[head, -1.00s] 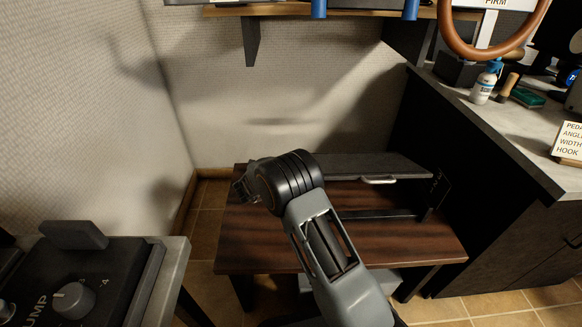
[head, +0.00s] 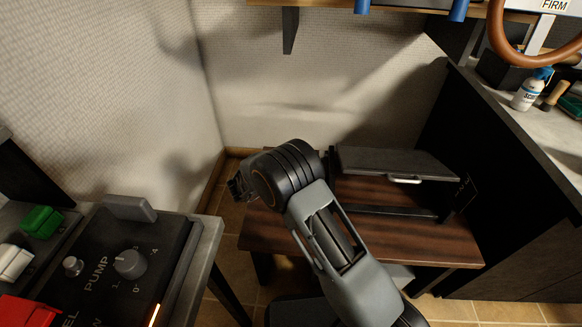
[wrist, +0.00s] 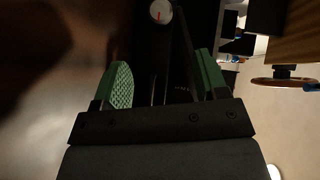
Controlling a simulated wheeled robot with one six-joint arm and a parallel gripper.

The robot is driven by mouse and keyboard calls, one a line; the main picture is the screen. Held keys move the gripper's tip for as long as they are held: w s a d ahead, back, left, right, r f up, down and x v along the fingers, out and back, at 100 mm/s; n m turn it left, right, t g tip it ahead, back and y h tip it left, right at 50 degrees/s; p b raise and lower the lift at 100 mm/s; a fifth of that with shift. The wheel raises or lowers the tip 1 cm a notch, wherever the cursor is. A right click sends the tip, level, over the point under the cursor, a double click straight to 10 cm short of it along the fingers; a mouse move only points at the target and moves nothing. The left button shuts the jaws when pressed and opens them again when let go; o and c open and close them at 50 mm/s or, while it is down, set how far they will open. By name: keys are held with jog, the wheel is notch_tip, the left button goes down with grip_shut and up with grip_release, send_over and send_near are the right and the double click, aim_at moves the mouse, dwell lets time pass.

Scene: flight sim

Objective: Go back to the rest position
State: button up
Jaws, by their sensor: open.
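My gripper (wrist: 164,72) shows in the wrist view with its two green pads wide apart and nothing seen between them. In the head view my arm is folded above a low brown wooden table (head: 430,247), and only a dark bit of the gripper (head: 238,188) shows past the black wrist joint. It is clear of the things around it as far as I can tell.
A control panel (head: 178,240) with a PUMP knob (head: 130,264) stands at the left. A counter (head: 520,130) with a spray bottle (head: 531,90) is at the right. A shelf hangs above.

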jog(key=shift+r, duration=0.1)
jog(key=w+r+n+t+y+p, duration=0.25)
jog(key=r+p, duration=0.25)
jog(key=r, duration=0.4)
jog(key=w+r+n+t+y+p, duration=0.1)
jog(key=w+r+n+y+p, duration=0.25)
jog(key=r, duration=0.55)
jog(key=s+r+n+y+p, duration=0.35)
jog(key=r+n+p, duration=0.2)
jog(key=r, duration=0.35)
jog(key=s+r+n+y+p, duration=0.2)
jog(key=r+n+y+p, duration=0.3)
jog(key=r, duration=0.4)
jog(key=s+d+r+n+g+p, duration=0.3)
jog(key=s+r+p, duration=0.1)
jog(key=s, duration=0.5)
jog(key=s+d+r+n+g+p, duration=0.2)
jog(key=s+d+r+n+p, duration=0.2)
jog(key=s+p, duration=0.3)
jog(key=s+d+r+n+g+h+p, duration=0.1)
jog(key=s+d+r+n+g+p, duration=0.2)
jog(key=s, duration=0.7)
notch_tip(320, 180, up, 2)
jog(key=shift+s+d+r+n+g+p, duration=0.25)
jog(key=shift+s+d+n+g+p, duration=0.25)
jog(key=shift+p, duration=0.75)
